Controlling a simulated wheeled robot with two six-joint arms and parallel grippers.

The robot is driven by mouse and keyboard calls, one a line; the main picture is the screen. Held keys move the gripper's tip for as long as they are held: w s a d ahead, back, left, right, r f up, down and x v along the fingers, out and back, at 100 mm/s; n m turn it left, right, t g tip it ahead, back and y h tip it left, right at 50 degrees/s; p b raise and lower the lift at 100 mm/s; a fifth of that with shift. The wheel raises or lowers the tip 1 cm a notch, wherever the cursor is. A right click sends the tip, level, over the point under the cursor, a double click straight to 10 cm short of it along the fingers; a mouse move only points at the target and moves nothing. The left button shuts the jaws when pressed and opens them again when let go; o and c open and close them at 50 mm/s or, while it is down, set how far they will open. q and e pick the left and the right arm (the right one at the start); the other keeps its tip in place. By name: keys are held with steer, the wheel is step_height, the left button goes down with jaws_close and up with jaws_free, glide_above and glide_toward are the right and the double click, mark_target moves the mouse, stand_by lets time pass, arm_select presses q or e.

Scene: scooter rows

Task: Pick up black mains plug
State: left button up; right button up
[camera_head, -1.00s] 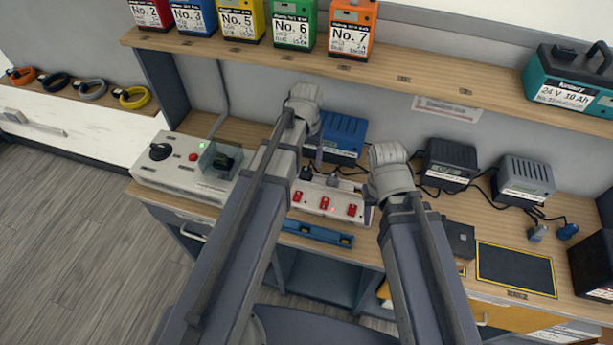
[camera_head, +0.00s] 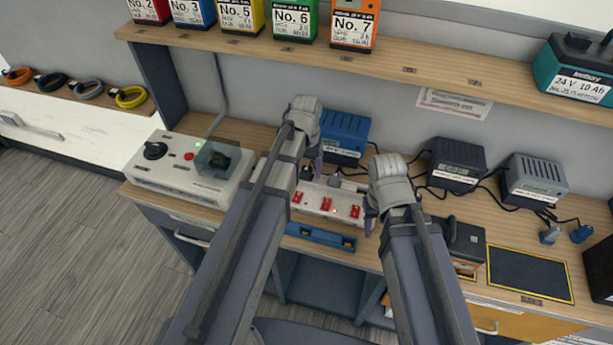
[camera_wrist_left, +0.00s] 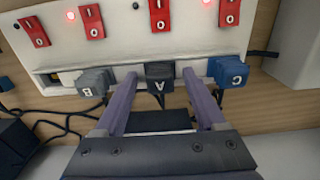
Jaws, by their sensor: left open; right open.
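The black mains plug, marked A (camera_wrist_left: 160,77), sits in the white power strip (camera_wrist_left: 130,52) between a grey plug marked B (camera_wrist_left: 94,81) and a blue plug marked C (camera_wrist_left: 229,72). My left gripper (camera_wrist_left: 159,82) is open, its purple fingers on either side of the black plug with gaps showing. Contact cannot be told. In the head view my left gripper (camera_head: 314,170) is over the back of the power strip (camera_head: 325,205), and its arm hides part of the plug row. My right gripper (camera_head: 371,212) is open and empty by the strip's right end.
A blue charger (camera_head: 345,135) stands behind the strip. A grey control box (camera_head: 185,175) is at left. A shelf (camera_head: 390,72) with batteries overhangs the back. A black mat (camera_head: 528,272) lies bare at right.

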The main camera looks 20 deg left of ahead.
arm_select(q)
jaws_close()
stand_by(0.4)
steer(key=shift+r, duration=0.15)
arm_select(e)
steer(key=shift+r, duration=0.15)
